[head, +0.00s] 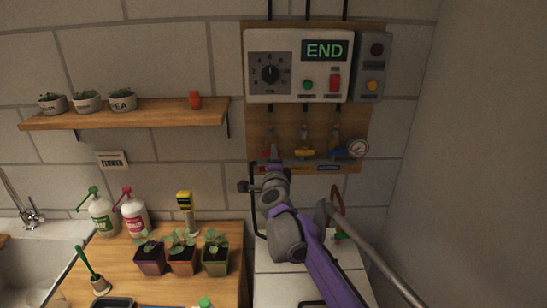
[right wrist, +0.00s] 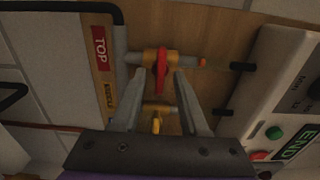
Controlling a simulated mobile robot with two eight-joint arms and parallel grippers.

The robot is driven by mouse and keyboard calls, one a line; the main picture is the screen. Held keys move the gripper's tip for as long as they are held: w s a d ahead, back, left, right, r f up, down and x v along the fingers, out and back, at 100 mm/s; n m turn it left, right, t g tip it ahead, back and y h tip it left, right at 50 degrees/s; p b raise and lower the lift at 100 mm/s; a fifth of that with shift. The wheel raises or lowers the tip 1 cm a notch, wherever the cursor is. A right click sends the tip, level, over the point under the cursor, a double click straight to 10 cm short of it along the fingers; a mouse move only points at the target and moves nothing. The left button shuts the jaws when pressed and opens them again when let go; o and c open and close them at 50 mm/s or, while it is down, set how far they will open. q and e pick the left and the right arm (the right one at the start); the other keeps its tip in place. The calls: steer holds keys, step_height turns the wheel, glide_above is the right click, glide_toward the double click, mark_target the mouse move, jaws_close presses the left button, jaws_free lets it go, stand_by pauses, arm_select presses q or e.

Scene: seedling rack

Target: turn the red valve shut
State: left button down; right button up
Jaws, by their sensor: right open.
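The red valve handle (right wrist: 162,72) sits on a brass pipe fitting, in the right wrist view. It lies across the pipe in that rotated view. My right gripper (right wrist: 151,80) is open, with the handle showing between its fingertips; I cannot tell whether either finger touches it. In the head view my right gripper (head: 273,158) reaches up to the left end of the valve row and largely hides the red valve. My left gripper is not in view.
A yellow valve (head: 304,152) and a blue valve (head: 334,143) are to the right, with a gauge (head: 358,148) beyond. A control box (head: 298,90) reading END hangs above. Potted seedlings (head: 182,258) stand on the wooden bench at lower left. A shelf (head: 130,115) is at left.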

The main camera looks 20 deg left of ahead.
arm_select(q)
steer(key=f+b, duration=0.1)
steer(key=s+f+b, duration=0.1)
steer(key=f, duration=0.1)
arm_select(e)
steer(key=v, duration=1)
steer(key=shift+s, duration=0.2)
steer(key=shift+d, duration=0.1)
steer(key=s+d+f+n+g, duration=0.1)
steer(key=s+d+f+n, duration=0.15)
steer(key=d, duration=0.35)
steer(key=s+d+f+n+g, duration=0.2)
steer(key=d+n, duration=0.1)
steer(key=d, duration=0.3)
steer(key=s+d+f+n+g, duration=0.1)
steer(key=s+d+f+n, duration=0.15)
steer(key=d, duration=0.35)
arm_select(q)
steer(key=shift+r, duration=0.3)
arm_select(e)
steer(key=s+d+f+n+g+h, duration=0.5)
steer(key=s+d+f+g+h, duration=0.1)
steer(key=s+d+f, duration=1.5)
steer(key=s+d+h, duration=0.1)
steer(key=s+d, duration=0.1)
steer(key=d, duration=0.2)
steer(key=shift+s+d+f+g+h, duration=0.15)
steer(key=shift+s+d+g+h, duration=0.1)
steer(key=shift+g+h, duration=0.15)
